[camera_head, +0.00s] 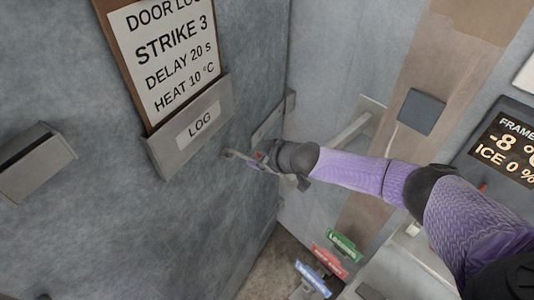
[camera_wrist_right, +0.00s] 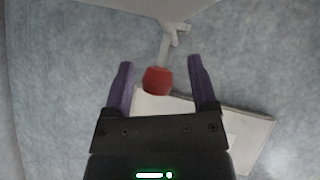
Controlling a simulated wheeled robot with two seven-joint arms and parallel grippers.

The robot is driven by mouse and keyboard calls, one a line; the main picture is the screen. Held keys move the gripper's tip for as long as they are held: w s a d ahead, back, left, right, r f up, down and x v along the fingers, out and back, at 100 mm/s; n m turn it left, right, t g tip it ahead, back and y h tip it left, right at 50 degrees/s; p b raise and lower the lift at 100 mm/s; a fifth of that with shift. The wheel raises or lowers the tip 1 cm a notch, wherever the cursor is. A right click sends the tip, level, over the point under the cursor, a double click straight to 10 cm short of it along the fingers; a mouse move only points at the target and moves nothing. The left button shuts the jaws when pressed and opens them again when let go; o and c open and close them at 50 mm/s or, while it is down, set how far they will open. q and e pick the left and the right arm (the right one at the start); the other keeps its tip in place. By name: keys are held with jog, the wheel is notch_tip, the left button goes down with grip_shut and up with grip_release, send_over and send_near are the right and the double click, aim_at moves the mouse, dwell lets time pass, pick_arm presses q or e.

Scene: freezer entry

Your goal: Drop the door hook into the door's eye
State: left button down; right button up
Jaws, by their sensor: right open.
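The door hook appears to be the thin grey rod (camera_wrist_right: 165,48) with a red knob (camera_wrist_right: 157,80) in the right wrist view. The knob lies between the two purple fingers of my right gripper (camera_wrist_right: 162,78), which are open, with a gap on each side. In the head view my right gripper (camera_head: 262,160) is at the grey wall, right of the LOG holder, with the grey hook end (camera_head: 234,154) showing past it. I cannot pick out the door's eye for certain. My left gripper is not in view.
The LOG holder (camera_head: 160,153) carries a sign board. A grey box-like fixture (camera_head: 35,165) juts out at left. A bracketed plate (camera_head: 268,122) is near the corner. Green, red and blue labelled tags (camera_head: 330,260) are below, and a frame display (camera_head: 505,140) is at right.

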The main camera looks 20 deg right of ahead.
jog(key=v, duration=0.9)
jog(key=shift+s, duration=0.2)
jog(key=shift+d, duration=0.1)
